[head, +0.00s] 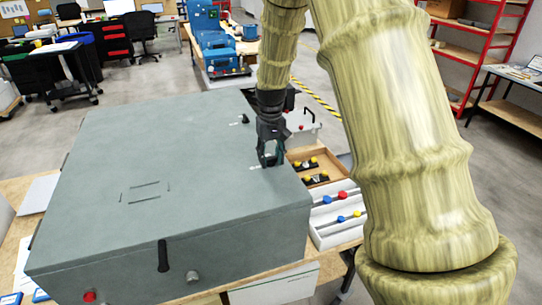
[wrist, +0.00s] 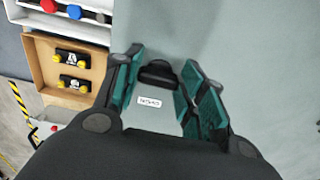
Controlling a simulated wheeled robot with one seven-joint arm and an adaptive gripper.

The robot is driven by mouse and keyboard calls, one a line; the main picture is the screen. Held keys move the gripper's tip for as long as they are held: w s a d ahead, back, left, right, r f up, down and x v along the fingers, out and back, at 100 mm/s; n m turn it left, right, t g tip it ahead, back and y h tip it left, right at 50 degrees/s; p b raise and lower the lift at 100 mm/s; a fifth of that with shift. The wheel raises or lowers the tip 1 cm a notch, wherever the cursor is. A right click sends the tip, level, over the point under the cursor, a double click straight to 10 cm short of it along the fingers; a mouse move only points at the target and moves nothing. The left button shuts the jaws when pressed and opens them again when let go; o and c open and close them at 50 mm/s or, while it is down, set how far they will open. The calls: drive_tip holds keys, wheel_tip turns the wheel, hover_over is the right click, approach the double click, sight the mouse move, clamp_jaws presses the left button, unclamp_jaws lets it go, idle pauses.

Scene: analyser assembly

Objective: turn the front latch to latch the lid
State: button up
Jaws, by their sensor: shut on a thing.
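The large grey analyser lid (head: 150,140) lies closed and flat on its housing. My gripper (head: 268,160) points down at the lid near its right edge. In the wrist view its green-padded fingers (wrist: 160,75) stand on either side of a small black latch handle (wrist: 158,74), and my gripper is shut on it. A small white label (wrist: 149,101) sits beside the latch; its text is too small to read. In the head view my fingers mostly hide this latch. Another small black latch (head: 244,119) with a white label sits farther back on the lid.
Right of the analyser are a wooden tray (head: 324,178) with black and yellow parts and a white tray (head: 345,228) with red, blue and yellow knobs. A black handle (head: 163,256) and a red button (head: 89,296) are on the front face. The lid's middle is clear.

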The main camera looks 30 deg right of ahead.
sight(271, 158)
drive_tip(key=o, duration=1)
wheel_tip(271, 158, up, 12)
idle(0.3)
idle(0.5)
